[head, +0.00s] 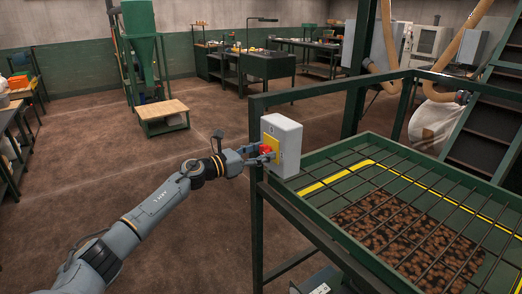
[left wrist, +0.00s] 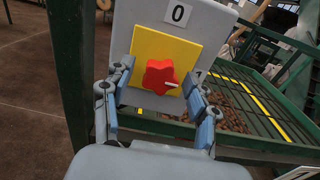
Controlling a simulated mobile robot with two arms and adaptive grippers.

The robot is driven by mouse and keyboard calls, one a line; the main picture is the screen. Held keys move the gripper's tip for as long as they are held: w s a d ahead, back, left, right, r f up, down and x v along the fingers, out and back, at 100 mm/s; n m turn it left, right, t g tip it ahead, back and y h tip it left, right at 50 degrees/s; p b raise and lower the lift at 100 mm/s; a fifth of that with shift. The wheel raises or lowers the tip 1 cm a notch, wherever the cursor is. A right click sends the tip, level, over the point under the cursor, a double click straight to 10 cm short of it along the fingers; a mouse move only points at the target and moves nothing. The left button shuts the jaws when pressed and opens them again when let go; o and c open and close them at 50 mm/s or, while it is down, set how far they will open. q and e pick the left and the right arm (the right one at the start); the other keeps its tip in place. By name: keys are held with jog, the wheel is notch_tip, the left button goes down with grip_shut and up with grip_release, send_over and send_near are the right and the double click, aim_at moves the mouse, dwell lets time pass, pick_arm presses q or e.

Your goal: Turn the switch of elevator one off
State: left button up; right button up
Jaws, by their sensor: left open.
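The switch is a red star-shaped knob (left wrist: 160,77) with a white pointer mark, on a yellow plate (left wrist: 180,52) of a grey box (head: 283,140). In the left wrist view the pointer mark points to the right and slightly down. A "0" label (left wrist: 178,13) is above the plate; another label at its right is partly hidden. My left gripper (head: 262,155) is open in front of the box, with its blue-padded fingers on either side of the knob; whether they touch it I cannot tell. My right gripper is not seen.
The box is fixed to a green frame post (head: 257,215). Right of it is a green hopper (head: 344,180) with a bar grid over brown contents. A green machine (head: 142,55) and workbenches (head: 266,66) stand further back. The floor at left is open.

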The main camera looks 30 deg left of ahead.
pick_arm(q)
jog(key=shift+c, duration=0.6)
jog(key=c, duration=1)
